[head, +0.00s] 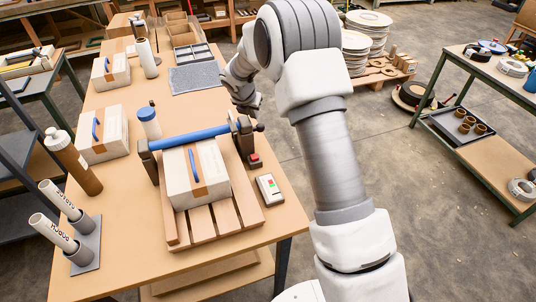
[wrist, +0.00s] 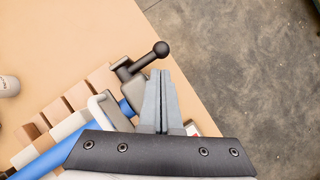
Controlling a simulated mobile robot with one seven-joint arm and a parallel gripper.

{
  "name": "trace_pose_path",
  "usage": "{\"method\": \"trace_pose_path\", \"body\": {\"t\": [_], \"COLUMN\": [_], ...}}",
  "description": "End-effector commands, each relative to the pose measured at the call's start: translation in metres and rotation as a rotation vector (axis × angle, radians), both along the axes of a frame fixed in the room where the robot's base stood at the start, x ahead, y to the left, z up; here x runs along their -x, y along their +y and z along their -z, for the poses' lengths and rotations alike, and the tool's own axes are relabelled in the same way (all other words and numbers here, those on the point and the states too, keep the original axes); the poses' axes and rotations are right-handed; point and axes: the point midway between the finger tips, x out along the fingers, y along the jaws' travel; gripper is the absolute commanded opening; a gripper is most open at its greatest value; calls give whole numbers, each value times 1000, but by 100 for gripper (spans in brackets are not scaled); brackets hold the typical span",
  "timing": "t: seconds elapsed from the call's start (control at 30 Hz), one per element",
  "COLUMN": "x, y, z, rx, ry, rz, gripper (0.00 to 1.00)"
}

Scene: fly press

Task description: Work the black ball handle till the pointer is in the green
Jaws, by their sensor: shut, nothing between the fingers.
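The black ball handle (wrist: 161,48) stands out on a short dark arm from the end of the press's blue bar (wrist: 45,150). In the head view the ball (head: 260,127) shows small at the bar's right end. My gripper (wrist: 158,72) is shut and empty, its fingertips just short of the ball in the wrist picture. I cannot tell whether they touch it. In the head view the gripper is partly hidden by my arm. A white gauge box (head: 269,188) with red and green patches lies right of the press. Its pointer is too small to read.
The blue bar crosses over a taped carton (head: 207,165) on a slatted wooden pallet (head: 248,216). A red button box (head: 254,160) sits beside the press. Bottles, tubes and other cartons (head: 103,140) stand to the left.

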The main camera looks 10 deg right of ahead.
Motion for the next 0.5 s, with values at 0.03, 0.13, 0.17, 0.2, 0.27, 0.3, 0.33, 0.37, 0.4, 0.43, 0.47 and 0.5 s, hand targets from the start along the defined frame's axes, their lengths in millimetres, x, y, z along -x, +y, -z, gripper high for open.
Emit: {"method": "trace_pose_path", "body": {"t": [0.03, 0.13, 0.17, 0.2, 0.27, 0.3, 0.33, 0.37, 0.4, 0.43, 0.47, 0.5], "x": [0, 0, 0, 0, 0, 0, 0, 0, 0, 0, -1, -2], "y": [0, 0, -1, -1, -1, -1, -1, -1, -1, -1, -1, -1], "z": [0, 0, 0, 0, 0, 0, 0, 0, 0, 0, 1, 3], "rx": [0, 0, 1, 1, 1, 1, 1, 1, 1, 1, 1, 0], "ry": [0, -1, 0, -1, -1, -1, -1, -1, -1, 1, 2, 5], "rz": [0, 0, 1, 1, 1, 1, 1, 1, 1, 2, 2, 1], "gripper": [0, 0, 0, 0, 0, 0, 0, 0, 0, 0, 0, 0]}}
